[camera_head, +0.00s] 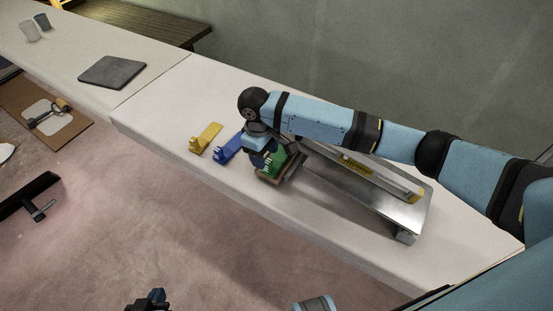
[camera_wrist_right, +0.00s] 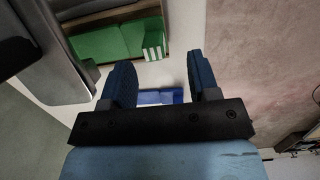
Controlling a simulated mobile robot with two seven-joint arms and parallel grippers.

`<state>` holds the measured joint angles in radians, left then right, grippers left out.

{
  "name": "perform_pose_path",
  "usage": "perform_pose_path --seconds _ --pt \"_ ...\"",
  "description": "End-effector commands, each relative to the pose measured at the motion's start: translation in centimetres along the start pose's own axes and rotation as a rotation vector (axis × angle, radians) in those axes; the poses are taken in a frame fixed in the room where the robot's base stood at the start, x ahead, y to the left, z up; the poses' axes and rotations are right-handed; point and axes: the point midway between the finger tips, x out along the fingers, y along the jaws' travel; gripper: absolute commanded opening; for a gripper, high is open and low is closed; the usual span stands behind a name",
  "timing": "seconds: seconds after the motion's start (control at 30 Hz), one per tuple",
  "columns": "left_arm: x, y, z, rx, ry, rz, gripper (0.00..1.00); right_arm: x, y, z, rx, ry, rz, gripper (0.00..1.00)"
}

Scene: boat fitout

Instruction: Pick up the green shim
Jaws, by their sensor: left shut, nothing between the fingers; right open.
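The green shim (camera_head: 276,164) lies in a shallow brown tray on the white bench, partly hidden in the head view by my right gripper (camera_head: 262,158). In the right wrist view the green shim (camera_wrist_right: 105,42) is a flat green piece with a raised, white-striped end block. My right gripper (camera_wrist_right: 160,62) is open, its blue fingers apart, with the striped end just beyond the tips and nothing clearly held. My left gripper (camera_head: 153,298) is shut and empty at the bottom edge of the head view, away from the bench.
A blue shim (camera_head: 228,148) and a yellow shim (camera_head: 206,138) lie left of the brown tray (camera_head: 268,180). A metal machine bed (camera_head: 385,210) stands close on the right. A dark mat (camera_head: 112,72) and two cups (camera_head: 30,30) are farther left. Bench between is clear.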

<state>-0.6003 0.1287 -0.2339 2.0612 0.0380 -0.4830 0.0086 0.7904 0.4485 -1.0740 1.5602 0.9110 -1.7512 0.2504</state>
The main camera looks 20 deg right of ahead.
Motion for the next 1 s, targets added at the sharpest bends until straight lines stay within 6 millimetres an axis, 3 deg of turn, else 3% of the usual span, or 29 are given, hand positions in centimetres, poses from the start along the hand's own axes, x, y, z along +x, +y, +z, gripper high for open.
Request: perform_pose_path --seconds 0.4,0.63,0.67,0.9,1.0 --pt "0.2 0.5 0.7 -0.009 -0.001 0.003 0.0 5.0 0.7 -0.1 0.0 -0.003 0.0 0.55" --pt "0.2 0.6 0.5 -0.013 0.002 0.003 0.0 5.2 0.8 -0.1 0.0 0.0 0.0 0.55" --pt "0.2 0.6 0.5 -0.012 0.002 0.003 0.0 5.2 0.8 -0.1 0.0 0.0 0.0 0.53" --pt "0.2 0.4 0.5 -0.005 0.002 0.003 0.0 5.2 0.8 -0.1 0.0 0.0 0.0 0.01" --pt "0.2 0.3 0.5 0.0 0.001 0.003 0.0 5.2 0.8 -0.1 0.0 0.0 0.0 0.01"
